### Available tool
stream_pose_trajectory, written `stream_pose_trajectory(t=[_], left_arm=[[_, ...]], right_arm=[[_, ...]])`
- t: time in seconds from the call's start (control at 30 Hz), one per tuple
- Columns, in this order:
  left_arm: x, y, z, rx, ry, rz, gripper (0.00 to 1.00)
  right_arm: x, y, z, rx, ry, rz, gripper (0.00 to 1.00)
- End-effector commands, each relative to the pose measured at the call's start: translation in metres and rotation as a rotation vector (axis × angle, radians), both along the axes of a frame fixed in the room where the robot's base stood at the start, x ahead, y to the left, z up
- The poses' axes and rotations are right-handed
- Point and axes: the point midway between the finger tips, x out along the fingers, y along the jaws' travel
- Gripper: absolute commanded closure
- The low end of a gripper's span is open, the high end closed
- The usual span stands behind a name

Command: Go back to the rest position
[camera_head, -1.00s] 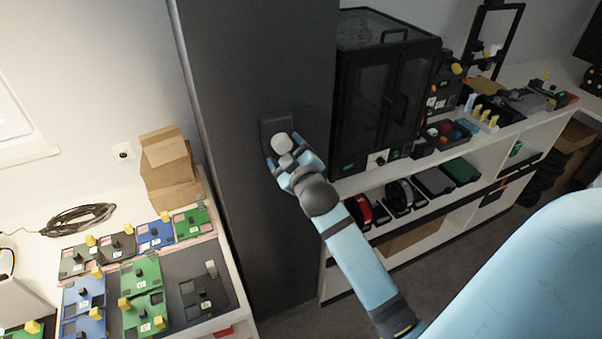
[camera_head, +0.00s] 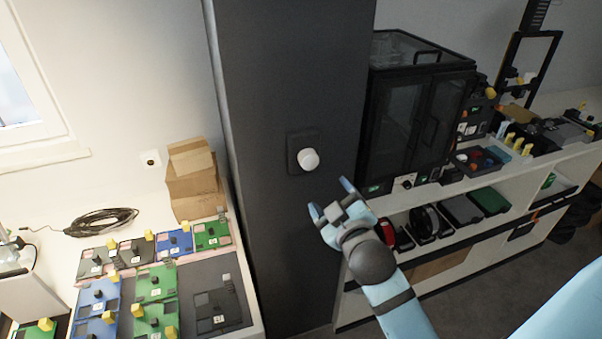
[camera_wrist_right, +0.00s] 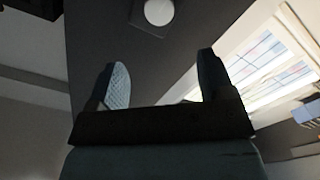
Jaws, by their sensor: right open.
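My right gripper (camera_head: 331,199) is open and empty in front of the dark column, below and to the right of a white round knob (camera_head: 309,160). The knob sits on a dark plate (camera_head: 294,166) on the column (camera_head: 290,70). In the right wrist view, my two fingers (camera_wrist_right: 160,82) stand wide apart with nothing between them, and the knob (camera_wrist_right: 159,11) shows beyond them at the top. The gripper is apart from the knob. My left gripper is not in view.
A left table (camera_head: 130,215) holds circuit boards (camera_head: 155,283), cartons (camera_head: 193,185) and a coiled black cable (camera_head: 103,222). At right, a white shelf unit (camera_head: 455,195) carries a black glass-doored cabinet (camera_head: 420,110) and small parts. My right arm passes in front of the shelf.

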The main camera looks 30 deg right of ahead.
Motion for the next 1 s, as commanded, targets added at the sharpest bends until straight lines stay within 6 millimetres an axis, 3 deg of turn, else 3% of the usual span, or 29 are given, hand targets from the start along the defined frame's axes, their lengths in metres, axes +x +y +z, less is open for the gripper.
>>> stream_pose_trajectory(t=[0.17,0.27,0.37,0.47,0.6,0.7,0.83,1.0], left_arm=[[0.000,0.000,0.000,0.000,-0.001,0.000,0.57],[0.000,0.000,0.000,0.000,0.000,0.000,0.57],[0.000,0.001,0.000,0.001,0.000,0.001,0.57],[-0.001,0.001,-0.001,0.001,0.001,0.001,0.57],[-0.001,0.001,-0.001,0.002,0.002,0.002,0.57],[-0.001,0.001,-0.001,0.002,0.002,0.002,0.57],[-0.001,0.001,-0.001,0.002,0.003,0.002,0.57],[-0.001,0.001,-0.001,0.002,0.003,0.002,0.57]], right_arm=[[0.000,0.000,0.000,0.000,0.001,0.001,0.25],[0.000,0.005,-0.013,0.019,0.020,0.019,0.25],[-0.004,0.022,-0.050,0.086,0.081,0.076,0.25],[-0.017,0.049,-0.109,0.202,0.179,0.155,0.25],[-0.056,0.088,-0.194,0.386,0.340,0.240,0.25],[-0.089,0.108,-0.241,0.499,0.440,0.269,0.25],[-0.123,0.126,-0.280,0.601,0.531,0.282,0.25],[-0.141,0.134,-0.297,0.653,0.574,0.284,0.25]])
